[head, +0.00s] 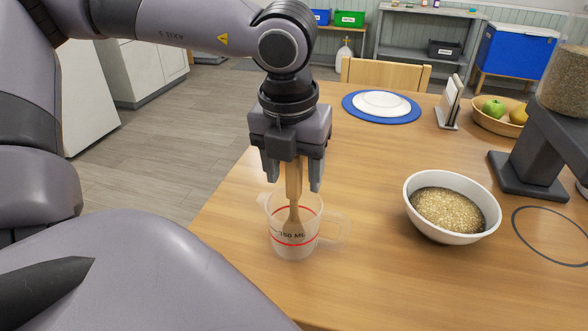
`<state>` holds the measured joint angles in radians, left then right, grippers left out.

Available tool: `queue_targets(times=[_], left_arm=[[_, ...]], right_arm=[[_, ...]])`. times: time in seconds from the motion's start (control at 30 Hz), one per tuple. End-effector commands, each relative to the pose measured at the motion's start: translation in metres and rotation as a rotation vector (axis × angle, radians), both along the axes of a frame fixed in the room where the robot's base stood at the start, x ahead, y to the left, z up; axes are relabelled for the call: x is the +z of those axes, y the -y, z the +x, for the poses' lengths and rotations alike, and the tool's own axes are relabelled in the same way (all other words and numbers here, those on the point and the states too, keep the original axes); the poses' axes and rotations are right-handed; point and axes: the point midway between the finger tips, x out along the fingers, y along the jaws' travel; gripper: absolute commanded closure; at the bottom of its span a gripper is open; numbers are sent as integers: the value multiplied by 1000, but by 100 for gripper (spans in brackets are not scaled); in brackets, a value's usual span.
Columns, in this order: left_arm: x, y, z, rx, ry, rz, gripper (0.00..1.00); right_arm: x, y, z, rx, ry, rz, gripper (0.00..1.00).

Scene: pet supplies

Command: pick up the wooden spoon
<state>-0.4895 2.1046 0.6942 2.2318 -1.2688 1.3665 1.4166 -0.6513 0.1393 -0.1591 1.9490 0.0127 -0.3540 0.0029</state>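The wooden spoon (293,185) stands upright in a clear measuring cup (300,250) with red markings, its head down inside the cup and showing through the wall. My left gripper (293,178) points straight down above the cup. Its two fingers are apart, one on each side of the spoon's handle, with a gap visible on both sides. The handle's top end is hidden behind the gripper body. My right gripper is not in view.
The cup stands near the left edge of the wooden table (370,290). A white bowl of grain (450,205) stands to its right. Further off are a plate on a blue mat (350,112), a fruit bowl (490,122) and a dark dispenser stand (530,170). A chair (385,72) is behind.

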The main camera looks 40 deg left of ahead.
Motion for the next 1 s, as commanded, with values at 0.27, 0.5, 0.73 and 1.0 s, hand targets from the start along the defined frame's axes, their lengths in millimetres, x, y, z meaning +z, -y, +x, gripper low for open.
queue_targets(times=[0.27,0.5,0.73,1.0], left_arm=[[0,0,0,0,0,0,100],[1,0,0,0,1,0,100],[12,0,1,0,4,1,100],[63,0,1,2,9,2,100]], right_arm=[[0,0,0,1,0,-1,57],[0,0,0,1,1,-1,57],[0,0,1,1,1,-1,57],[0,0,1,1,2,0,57]])
